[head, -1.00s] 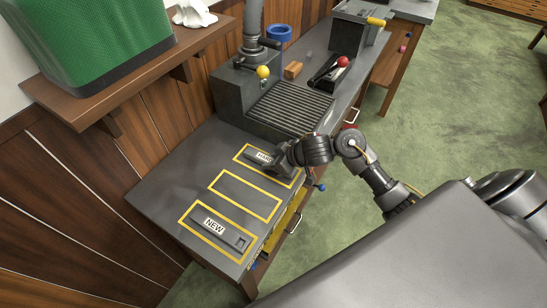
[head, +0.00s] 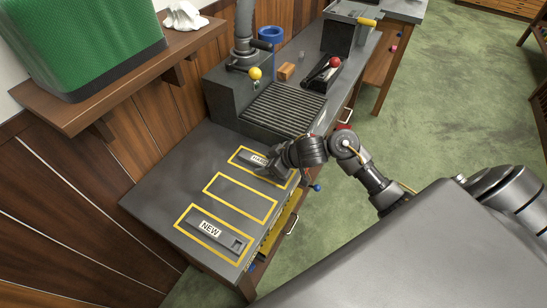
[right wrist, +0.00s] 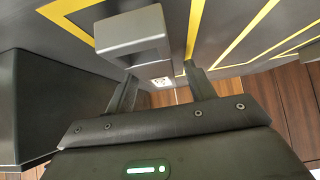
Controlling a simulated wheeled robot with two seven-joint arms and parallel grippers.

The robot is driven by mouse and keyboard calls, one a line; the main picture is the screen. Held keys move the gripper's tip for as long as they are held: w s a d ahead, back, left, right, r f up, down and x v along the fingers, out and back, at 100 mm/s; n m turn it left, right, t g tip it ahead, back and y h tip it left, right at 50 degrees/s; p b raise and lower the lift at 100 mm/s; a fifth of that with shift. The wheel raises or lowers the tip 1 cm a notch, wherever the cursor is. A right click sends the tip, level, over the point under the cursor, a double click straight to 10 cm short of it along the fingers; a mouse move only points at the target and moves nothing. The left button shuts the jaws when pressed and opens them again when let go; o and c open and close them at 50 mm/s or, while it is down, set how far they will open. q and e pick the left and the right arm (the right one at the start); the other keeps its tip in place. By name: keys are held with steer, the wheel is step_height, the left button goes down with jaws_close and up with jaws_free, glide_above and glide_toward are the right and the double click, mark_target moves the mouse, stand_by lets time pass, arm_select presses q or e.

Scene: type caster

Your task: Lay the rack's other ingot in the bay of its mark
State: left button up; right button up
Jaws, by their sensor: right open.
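A dark grey ingot marked NEW (head: 210,229) lies inside the near yellow-outlined bay (head: 184,226). The middle bay (head: 240,194) is empty. Another dark grey ingot (head: 250,157) lies in the far bay (head: 236,163); its pale label is partly legible. My right gripper (head: 275,168) is low over the right end of that far ingot and hides part of it. In the right wrist view, my fingers (right wrist: 160,88) are apart, with a grey block end (right wrist: 125,35) and a small label just beyond them. No contact can be made out. My left gripper is out of view.
Behind the bays stands a grey machine with a ribbed plate (head: 284,108) and a yellow knob (head: 255,73). A shelf (head: 100,85) overhangs the left side.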

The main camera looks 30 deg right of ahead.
steer(key=p+v, duration=0.3)
steer(key=v, duration=0.9)
